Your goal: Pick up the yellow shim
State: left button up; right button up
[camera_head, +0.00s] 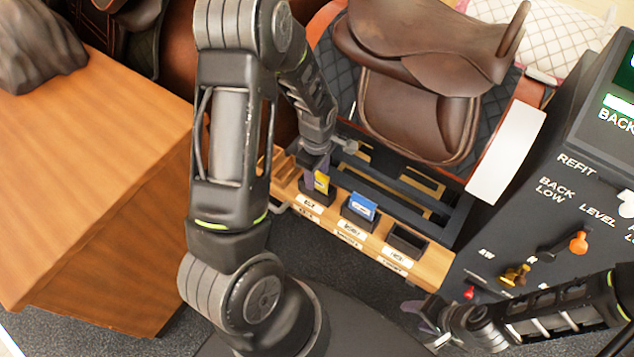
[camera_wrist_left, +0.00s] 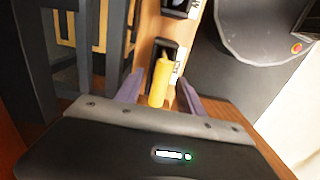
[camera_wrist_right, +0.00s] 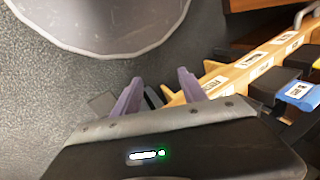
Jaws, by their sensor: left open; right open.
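The yellow shim (camera_head: 321,182) stands in the leftmost black holder of the wooden rack. It also shows in the left wrist view (camera_wrist_left: 160,80), between the purple fingers. My left gripper (camera_head: 315,170) is open around the shim, one finger on each side, with the shim's near end between the fingertips; I cannot tell whether they touch it. In the left wrist view my left gripper (camera_wrist_left: 157,88) shows a gap on both sides of the shim. My right gripper (camera_wrist_right: 158,88) is open and empty, low at the right in the head view (camera_head: 425,322).
A blue shim (camera_head: 361,206) sits in the middle holder, and the right holder (camera_head: 407,240) looks empty. The labelled wooden rack (camera_head: 432,268) borders a dark frame. A saddle (camera_head: 420,100) stands behind. A control panel (camera_head: 560,215) with levers is at right, a wooden block (camera_head: 100,190) at left.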

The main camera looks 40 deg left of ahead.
pick_arm(q)
jog(key=shift+c, duration=0.2)
grip_shut()
dwell(0.3)
dwell(1.0)
